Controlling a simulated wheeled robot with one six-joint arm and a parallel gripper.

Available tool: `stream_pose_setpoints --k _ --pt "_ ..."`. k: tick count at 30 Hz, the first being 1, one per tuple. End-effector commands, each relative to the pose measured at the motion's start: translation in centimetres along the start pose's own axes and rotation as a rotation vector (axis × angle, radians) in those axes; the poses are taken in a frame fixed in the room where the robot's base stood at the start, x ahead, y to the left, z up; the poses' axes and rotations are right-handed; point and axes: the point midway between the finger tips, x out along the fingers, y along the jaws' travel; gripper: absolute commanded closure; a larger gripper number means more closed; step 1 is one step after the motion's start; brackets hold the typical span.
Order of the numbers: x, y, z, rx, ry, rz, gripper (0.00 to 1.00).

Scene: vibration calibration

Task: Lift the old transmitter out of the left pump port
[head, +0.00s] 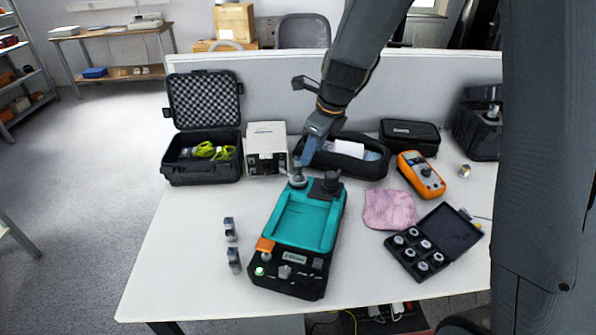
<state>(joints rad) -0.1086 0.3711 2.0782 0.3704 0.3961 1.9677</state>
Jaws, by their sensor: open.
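The pump (335,228), a black unit with a teal recessed top, lies on the white table in the head view. At its far end, the left port holds a small silver-grey transmitter (297,181), standing upright. A dark fitting (331,181) sits to its right at the same end. My gripper (300,168) points down right at the left transmitter, close above or around it. Its jaws are open. The view is too small to tell whether the fingers touch the transmitter, and they partly hide its top.
Two small grey cylinders (230,229) stand left of the pump. To the right are a pink cloth (389,210), an orange meter (420,175) and an open case of several round parts (463,233). Behind are a grey-white box (266,138), an open black case (203,172) and a black pouch (372,168).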

Motion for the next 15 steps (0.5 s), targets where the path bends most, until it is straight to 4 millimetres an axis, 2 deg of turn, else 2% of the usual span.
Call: stream_pose_setpoints --k 3,6,11,15 --pt "1.0 -0.9 1.9 0.213 -0.024 -0.001 0.56" --pt "1.4 -1.4 2.9 0.329 -0.038 0.0 0.56" --pt "2.3 -1.6 3.5 0.402 -0.045 0.002 0.56" --pt "3.7 -1.6 3.6 0.405 -0.044 0.003 0.56"
